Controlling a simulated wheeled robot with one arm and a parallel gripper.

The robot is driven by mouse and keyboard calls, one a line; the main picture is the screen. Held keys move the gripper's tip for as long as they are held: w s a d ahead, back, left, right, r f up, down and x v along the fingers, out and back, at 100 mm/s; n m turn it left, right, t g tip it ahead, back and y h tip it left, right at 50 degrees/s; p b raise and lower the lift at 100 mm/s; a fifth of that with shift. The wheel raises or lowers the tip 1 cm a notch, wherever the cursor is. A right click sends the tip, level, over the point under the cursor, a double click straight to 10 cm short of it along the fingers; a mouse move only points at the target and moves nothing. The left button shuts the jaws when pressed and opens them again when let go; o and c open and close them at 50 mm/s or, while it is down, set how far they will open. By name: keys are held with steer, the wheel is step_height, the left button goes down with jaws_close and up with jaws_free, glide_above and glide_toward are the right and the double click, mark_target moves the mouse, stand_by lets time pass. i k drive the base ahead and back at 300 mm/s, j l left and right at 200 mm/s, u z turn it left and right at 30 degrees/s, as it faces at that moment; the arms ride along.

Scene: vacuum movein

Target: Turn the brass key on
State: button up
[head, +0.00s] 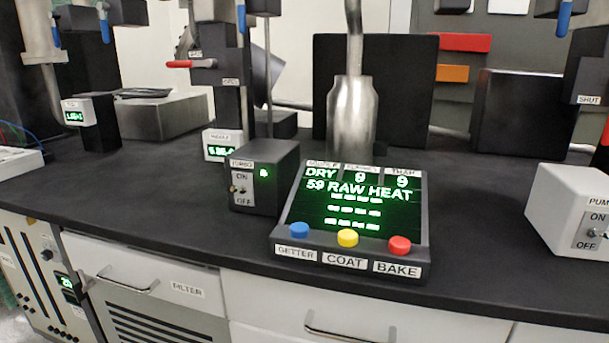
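A black box labelled TURBO (262,178) stands on the dark bench, left of the sloped control panel. Its front has ON above OFF, with a small brass-coloured part (235,189) between them, which may be the brass key. It is too small to tell which way it is turned. A white PUMP box (570,210) at the right edge also has ON and OFF labels with a small switch, partly cut off. My gripper is not in view.
The sloped panel (350,215) reads DRY and 59 RAW HEAT, with blue, yellow and red buttons along its front. A metal vessel (352,115) stands behind it. Drawers with bar handles are below the bench edge. The bench top (480,220) is clear between panel and PUMP box.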

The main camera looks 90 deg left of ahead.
mark_target(29, 221)
steer(key=u, duration=4.4)
